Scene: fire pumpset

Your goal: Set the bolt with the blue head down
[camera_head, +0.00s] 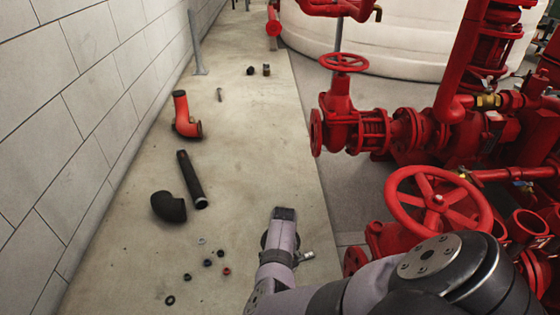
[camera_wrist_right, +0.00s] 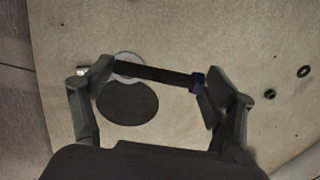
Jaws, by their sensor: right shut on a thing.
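The bolt (camera_wrist_right: 155,75) with the blue head (camera_wrist_right: 198,82) lies crosswise between the fingers of my right gripper (camera_wrist_right: 157,84) in the right wrist view. Its dark shank runs from the left finger to the blue head at the right finger. The gripper is shut on it, end to end, above the pale concrete floor. In the head view my right arm reaches in from the lower right; its fingers and the bolt cannot be made out clearly there. My left gripper is not in view.
Small nuts and rings (camera_head: 207,262) lie on the floor left of my right arm. A black elbow (camera_head: 168,207), dark pipe (camera_head: 191,180) and red elbow (camera_head: 184,118) lie farther back. Red pump pipework with a handwheel (camera_head: 438,198) stands at right, a block wall (camera_head: 75,110) at left.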

